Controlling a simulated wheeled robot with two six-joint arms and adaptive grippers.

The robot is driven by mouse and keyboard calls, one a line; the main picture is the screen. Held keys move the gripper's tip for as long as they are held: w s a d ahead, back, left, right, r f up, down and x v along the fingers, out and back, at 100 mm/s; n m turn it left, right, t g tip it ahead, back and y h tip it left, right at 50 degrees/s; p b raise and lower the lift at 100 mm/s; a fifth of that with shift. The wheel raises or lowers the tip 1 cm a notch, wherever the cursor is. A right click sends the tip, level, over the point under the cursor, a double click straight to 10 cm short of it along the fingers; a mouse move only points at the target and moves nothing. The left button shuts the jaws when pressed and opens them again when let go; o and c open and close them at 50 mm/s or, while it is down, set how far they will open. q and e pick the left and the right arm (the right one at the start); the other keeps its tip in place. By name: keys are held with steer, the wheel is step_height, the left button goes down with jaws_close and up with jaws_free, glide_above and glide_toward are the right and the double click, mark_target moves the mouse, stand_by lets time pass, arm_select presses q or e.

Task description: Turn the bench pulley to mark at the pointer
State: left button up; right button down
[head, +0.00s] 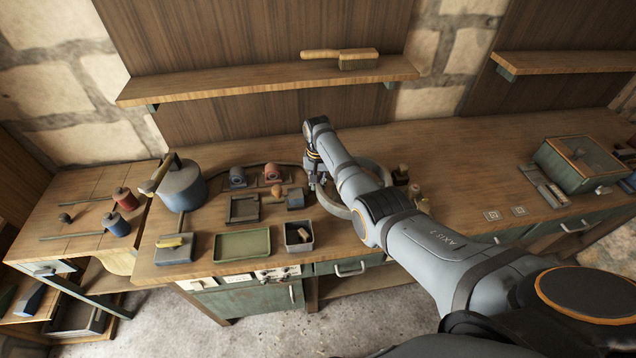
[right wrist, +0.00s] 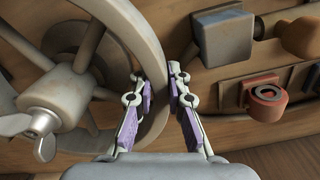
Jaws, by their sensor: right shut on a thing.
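The bench pulley (head: 375,169) is a large pale grey spoked wheel on the workbench, partly hidden behind my right arm in the head view. In the right wrist view the pulley (right wrist: 127,28) shows its curved rim, its spokes and a hub with a wing-shaped nut (right wrist: 42,120). My right gripper (right wrist: 160,95) has its purple-padded fingers on both sides of the rim and is shut on it; in the head view the gripper (head: 317,180) is at the wheel's left side. I cannot make out the mark or the pointer. My left gripper is out of view.
Left of the wheel are a blue-grey pot (head: 181,187), a green tray (head: 242,245), a small grey bin (head: 299,235) and small blocks. Near the gripper are a blue-grey block (right wrist: 222,36) and a red-orange ring part (right wrist: 266,99). A green box (head: 578,160) stands right.

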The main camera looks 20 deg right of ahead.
steer(key=c, duration=1.3)
jaws_free()
steer(key=shift+a, duration=0.1)
step_height(320, 180, up, 12)
steer(key=shift+r, duration=0.1)
